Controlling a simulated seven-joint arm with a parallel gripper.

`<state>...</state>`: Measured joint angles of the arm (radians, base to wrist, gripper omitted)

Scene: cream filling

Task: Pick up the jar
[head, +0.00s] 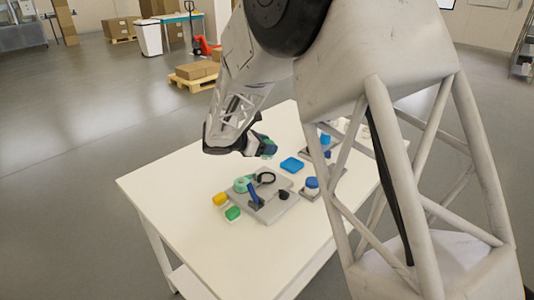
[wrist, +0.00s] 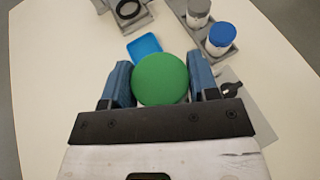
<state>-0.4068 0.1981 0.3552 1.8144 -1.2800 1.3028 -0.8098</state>
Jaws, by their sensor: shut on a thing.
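In the wrist view a jar with a round green lid (wrist: 161,79) sits between the two blue fingers of my gripper (wrist: 160,82). The fingers are shut on it from both sides, and the lid hides the jar's body below. The height of the jar above the table cannot be told exactly.
A flat blue square tray (wrist: 145,48) lies just beyond the jar. A grey holder (wrist: 233,48) with a blue-lidded jar (wrist: 221,36) and a grey-lidded jar (wrist: 198,12) stands at right. A grey fixture (head: 268,207) with yellow (head: 219,199) and green (head: 233,213) pieces beside it stands at the table's front-left. The table's left side is clear.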

